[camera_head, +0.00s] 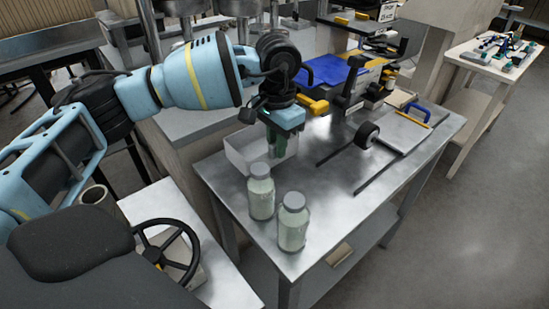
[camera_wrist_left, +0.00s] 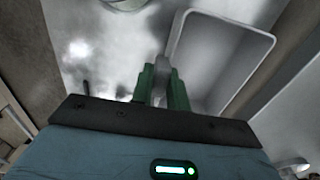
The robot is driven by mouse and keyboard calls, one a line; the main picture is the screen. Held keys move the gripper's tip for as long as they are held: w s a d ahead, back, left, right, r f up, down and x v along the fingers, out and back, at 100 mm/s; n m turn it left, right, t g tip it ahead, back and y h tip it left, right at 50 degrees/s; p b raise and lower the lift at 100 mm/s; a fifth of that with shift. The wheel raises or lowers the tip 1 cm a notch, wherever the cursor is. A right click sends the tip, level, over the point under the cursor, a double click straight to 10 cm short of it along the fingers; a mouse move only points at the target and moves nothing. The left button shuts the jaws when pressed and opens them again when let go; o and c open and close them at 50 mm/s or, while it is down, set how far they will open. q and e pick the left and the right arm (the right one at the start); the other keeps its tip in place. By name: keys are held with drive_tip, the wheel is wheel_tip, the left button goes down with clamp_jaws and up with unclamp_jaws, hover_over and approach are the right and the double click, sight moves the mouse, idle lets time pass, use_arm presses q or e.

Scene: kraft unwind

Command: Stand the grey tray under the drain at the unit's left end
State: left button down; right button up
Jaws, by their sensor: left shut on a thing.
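The grey tray (camera_head: 236,158), an open shallow box, is at the left corner of the metal table in the head view. It looks level and low over the table top; I cannot tell whether it touches it. My left gripper (camera_head: 276,150) comes down from above with green fingers at the tray's right side. In the left wrist view, the left gripper (camera_wrist_left: 163,80) is shut on the side wall of the tray (camera_wrist_left: 181,35), and the tray's inside looks empty. I cannot make out the drain. My right gripper is not in view.
Two capped jars (camera_head: 261,192) (camera_head: 293,222) stand on the metal table (camera_head: 340,195) in front of the tray. A black roller (camera_head: 366,134), dark rails and a blue-handled plate (camera_head: 400,129) are to the right. A black handwheel (camera_head: 166,250) stands at lower left.

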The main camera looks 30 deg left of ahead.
sight(276, 159)
use_arm(q)
drive_tip(key=shift+f, duration=2.2)
drive_tip(key=shift+f, duration=0.1)
drive_tip(key=c, duration=1.4)
unclamp_jaws()
drive_tip(key=shift+o, duration=0.2)
wheel_tip(276, 159, up, 12)
drive_tip(key=shift+r, duration=0.15)
